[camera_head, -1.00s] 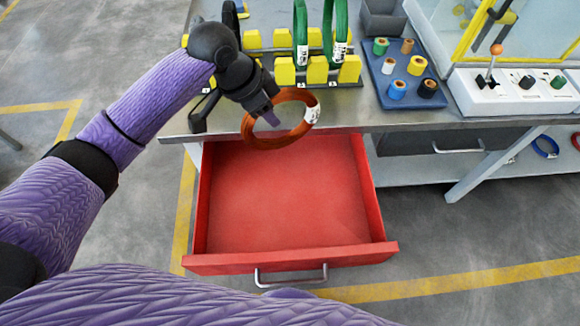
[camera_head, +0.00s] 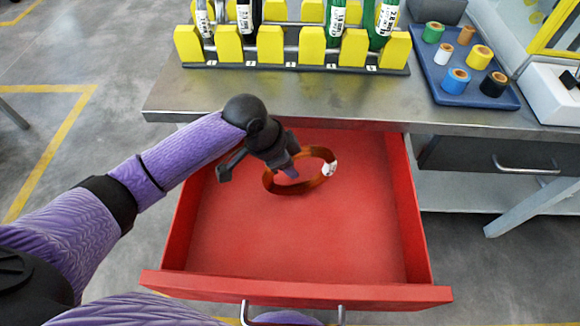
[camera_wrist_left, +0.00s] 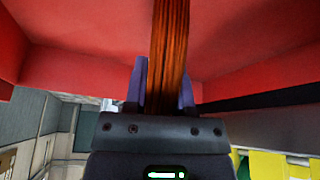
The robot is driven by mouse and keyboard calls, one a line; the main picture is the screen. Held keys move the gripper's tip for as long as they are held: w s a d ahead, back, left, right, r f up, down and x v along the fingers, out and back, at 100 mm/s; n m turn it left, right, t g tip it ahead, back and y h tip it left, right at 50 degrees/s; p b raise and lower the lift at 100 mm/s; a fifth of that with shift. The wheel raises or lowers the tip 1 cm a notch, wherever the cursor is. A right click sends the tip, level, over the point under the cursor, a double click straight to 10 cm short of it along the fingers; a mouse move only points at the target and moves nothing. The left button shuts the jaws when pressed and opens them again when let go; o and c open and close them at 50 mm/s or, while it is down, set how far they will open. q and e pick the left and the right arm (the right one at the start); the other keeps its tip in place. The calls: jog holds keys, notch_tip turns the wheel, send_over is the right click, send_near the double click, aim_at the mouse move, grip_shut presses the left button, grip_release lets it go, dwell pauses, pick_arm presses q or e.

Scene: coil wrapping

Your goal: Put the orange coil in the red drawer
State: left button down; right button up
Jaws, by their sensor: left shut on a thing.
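The orange coil (camera_head: 318,182) is a copper-orange ring with a white label, inside the outline of the open red drawer (camera_head: 240,240) in the head view. I cannot tell whether the coil touches the drawer floor. The drawer is pulled out and otherwise empty. My right gripper is not in view.
The grey workbench (camera_head: 290,98) stands above and behind the drawer. A closed grey drawer (camera_head: 490,158) is at the right.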

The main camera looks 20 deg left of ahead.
pick_arm(q)
jog(key=shift+r, duration=0.15)
jog(key=c, duration=0.9)
grip_release()
jog(key=shift+f, duration=0.2)
jog(key=o, duration=0.5)
jog(key=shift+c, duration=0.2)
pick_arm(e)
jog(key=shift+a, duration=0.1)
pick_arm(q)
jog(key=shift+r, duration=0.1)
jog(key=p+v, duration=0.6)
jog(key=v, duration=0.6)
jog(key=shift+p, duration=0.3)
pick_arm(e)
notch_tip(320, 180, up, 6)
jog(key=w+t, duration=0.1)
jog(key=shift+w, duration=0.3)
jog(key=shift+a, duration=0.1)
